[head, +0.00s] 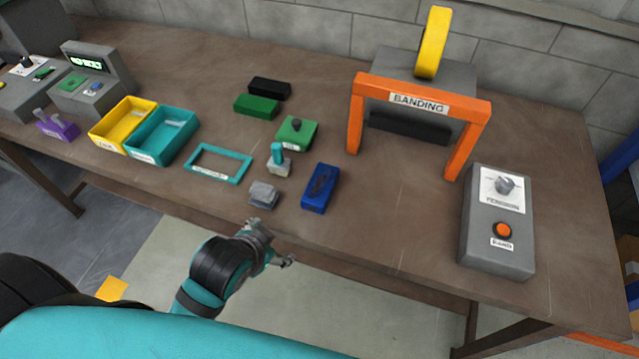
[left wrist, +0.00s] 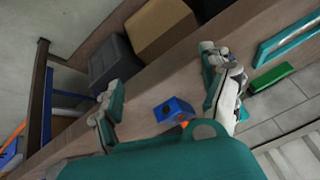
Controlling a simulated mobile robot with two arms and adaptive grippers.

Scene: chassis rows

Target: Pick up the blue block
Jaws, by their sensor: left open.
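The blue block (head: 320,188), with a darker top face, lies on the brown workbench (head: 400,212) near its front edge, left of the orange banding frame. My left gripper (head: 274,246) is open and empty, in front of the bench edge and lower left of the block in the head view. In the left wrist view, a small blue block-like thing (left wrist: 174,109) with a dark mark shows beyond the open left gripper (left wrist: 160,70); I cannot tell if it is the same block. My right gripper is not in view.
A grey block (head: 263,194) and a teal-handled stamp (head: 279,160) stand left of the blue block. A teal frame (head: 219,164), a green block (head: 257,106) and yellow and teal trays lie farther left. A grey control box (head: 497,222) stands right; bare bench lies between.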

